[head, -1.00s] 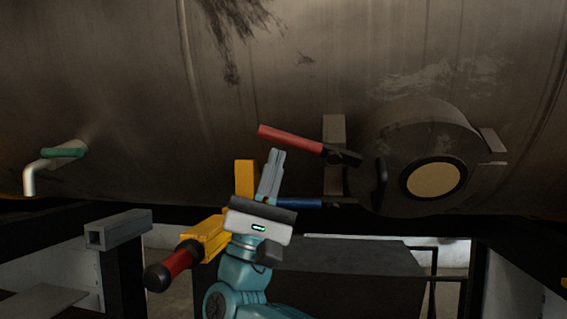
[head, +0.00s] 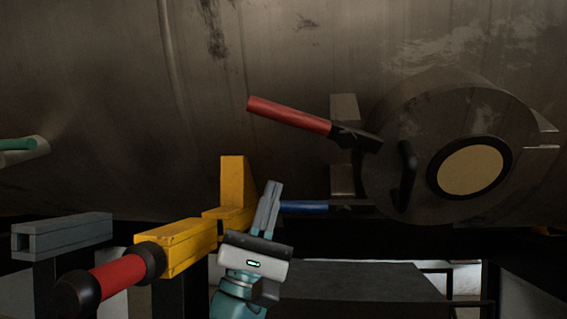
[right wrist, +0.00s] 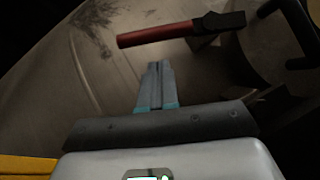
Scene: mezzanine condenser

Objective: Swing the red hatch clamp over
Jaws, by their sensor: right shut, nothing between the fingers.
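The red hatch clamp (head: 290,115) is a red-handled lever with a black pivot end at the left side of the round hatch (head: 425,150). Its handle sticks out to the left and slightly up. It also shows in the right wrist view (right wrist: 158,35), ahead of the fingertips. My right gripper (head: 272,190) is shut and empty, fingers pointing up. It is below the red handle and apart from it, and close to the blue handle. The right wrist view shows its closed fingers (right wrist: 156,68). My left gripper is not in view.
A blue-handled lever (head: 305,207) lies below the red one, partly behind my right fingers. A yellow bracket (head: 235,185) and a red-and-black handle (head: 115,276) stand to the left. A grey beam (head: 65,236) and green-handled tap (head: 20,144) are farther left.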

